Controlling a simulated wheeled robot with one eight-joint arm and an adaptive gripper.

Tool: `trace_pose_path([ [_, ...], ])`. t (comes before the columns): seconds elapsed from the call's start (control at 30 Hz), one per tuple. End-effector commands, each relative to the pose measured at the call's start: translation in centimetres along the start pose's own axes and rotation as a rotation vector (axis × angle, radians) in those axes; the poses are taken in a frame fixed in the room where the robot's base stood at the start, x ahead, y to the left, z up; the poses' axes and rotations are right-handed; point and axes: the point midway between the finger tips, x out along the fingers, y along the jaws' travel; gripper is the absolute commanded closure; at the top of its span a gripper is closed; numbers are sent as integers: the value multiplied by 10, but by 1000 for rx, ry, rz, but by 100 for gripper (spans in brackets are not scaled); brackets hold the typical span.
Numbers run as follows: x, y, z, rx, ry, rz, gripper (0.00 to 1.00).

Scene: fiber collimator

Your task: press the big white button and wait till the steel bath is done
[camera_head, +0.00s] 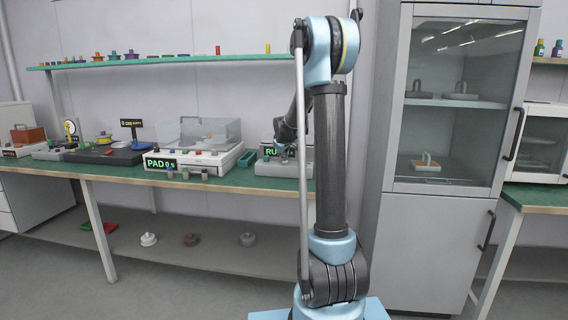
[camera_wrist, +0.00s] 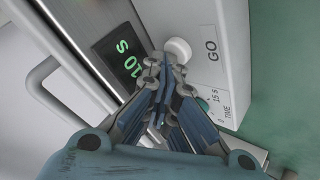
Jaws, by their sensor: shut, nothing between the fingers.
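The big white button (camera_wrist: 178,50) is on the pale front panel, beside the printed word GO, in the wrist view. My gripper (camera_wrist: 168,68) is shut and empty, with its fingertips right at the button's near side; I cannot tell whether they touch it. The steel bath (camera_wrist: 85,72) has a dark display (camera_wrist: 123,58) with green figures that look like "10 s". In the head view the bath (camera_head: 275,168) is on the green bench, partly hidden by my arm, with a green sign starting "RU" showing. My gripper is not clearly visible there.
A small green knob (camera_wrist: 203,104) by the TIME marks is close to my fingers. To the left in the head view stands a clear-lidded unit (camera_head: 205,148) with a "PAD 0 s" display. A tall glass-fronted cabinet (camera_head: 455,110) stands right of my arm.

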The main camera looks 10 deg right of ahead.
Motion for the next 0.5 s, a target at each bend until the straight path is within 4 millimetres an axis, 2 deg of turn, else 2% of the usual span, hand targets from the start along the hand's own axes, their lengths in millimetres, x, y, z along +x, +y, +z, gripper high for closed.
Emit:
trace_pose_path([
  [0.5,-5,4,-4,0,0,0,100],
])
